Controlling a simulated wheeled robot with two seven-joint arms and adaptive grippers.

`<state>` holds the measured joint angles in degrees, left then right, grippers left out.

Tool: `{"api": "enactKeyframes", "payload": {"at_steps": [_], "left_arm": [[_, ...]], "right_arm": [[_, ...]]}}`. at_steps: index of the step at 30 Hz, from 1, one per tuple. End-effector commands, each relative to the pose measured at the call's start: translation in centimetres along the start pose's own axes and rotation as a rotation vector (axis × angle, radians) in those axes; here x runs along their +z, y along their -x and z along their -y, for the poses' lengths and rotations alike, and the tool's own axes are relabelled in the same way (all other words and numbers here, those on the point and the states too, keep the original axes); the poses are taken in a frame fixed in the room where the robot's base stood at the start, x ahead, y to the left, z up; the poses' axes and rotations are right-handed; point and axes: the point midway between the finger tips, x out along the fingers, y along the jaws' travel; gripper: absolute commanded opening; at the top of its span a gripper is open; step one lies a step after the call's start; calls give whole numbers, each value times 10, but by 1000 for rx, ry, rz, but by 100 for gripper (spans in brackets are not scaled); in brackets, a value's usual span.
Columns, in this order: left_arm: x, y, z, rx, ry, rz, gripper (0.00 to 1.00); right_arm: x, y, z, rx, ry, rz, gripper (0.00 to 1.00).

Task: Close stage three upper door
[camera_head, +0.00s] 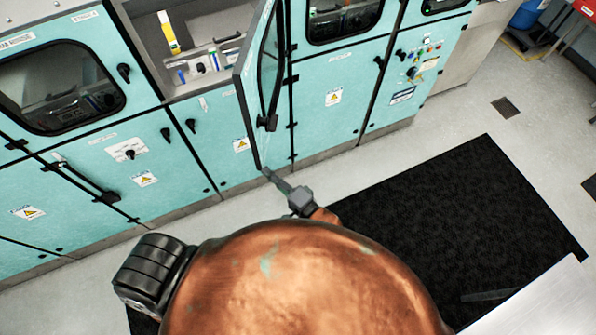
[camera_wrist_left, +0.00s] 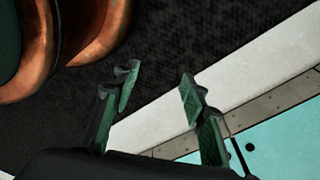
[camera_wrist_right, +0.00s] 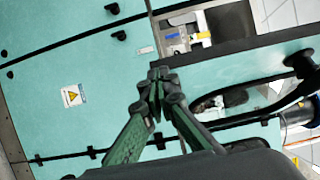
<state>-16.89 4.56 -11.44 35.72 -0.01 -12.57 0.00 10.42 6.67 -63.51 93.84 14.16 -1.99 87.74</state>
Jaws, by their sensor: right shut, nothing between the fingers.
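The stage three upper door (camera_head: 259,80) is a teal, windowed door that stands swung open, jutting out from the cabinet. It has a black handle (camera_head: 268,122) near its lower edge. The open compartment (camera_head: 205,22) behind it shows in the head view. My right gripper (camera_head: 267,173) is just below the door's lower corner; whether it touches the door I cannot tell. In the right wrist view my right gripper (camera_wrist_right: 158,78) is shut and empty, with the door edge and a black handle (camera_wrist_right: 300,62) to the right. My left gripper (camera_wrist_left: 158,78) is open and empty, above the floor.
Closed teal cabinet doors (camera_head: 60,90) flank the opening on both sides. A yellow-capped bottle (camera_head: 168,32) and small items stand inside. A control panel (camera_head: 418,65) is at the right. A black mat (camera_head: 470,215) lies on the open floor before the cabinets.

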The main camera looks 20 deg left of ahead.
Motion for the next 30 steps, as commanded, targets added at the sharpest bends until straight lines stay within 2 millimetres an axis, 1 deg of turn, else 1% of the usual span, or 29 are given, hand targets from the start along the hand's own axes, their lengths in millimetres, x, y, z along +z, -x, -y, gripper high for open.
{"api": "enactKeyframes", "payload": {"at_steps": [1, 6, 12, 21, 27, 30], "left_arm": [[6, -2, 0, 0, 1, 7, 40], [18, -4, -1, 1, 4, 22, 40], [17, -5, -1, 1, 3, 21, 40], [3, -5, 0, 0, 1, 3, 40], [3, -5, 0, 0, 0, 2, 40], [3, -3, 0, 0, 0, 4, 40]], "right_arm": [[6, -9, 0, -2, -5, -4, 0], [19, -31, -1, -1, -2, -12, 0], [25, -43, -1, 1, -1, -18, 0], [26, -46, -1, 1, -1, -19, 0], [26, -45, -1, 1, 0, -19, 0], [24, -42, -1, 2, 0, -19, 0]]}}
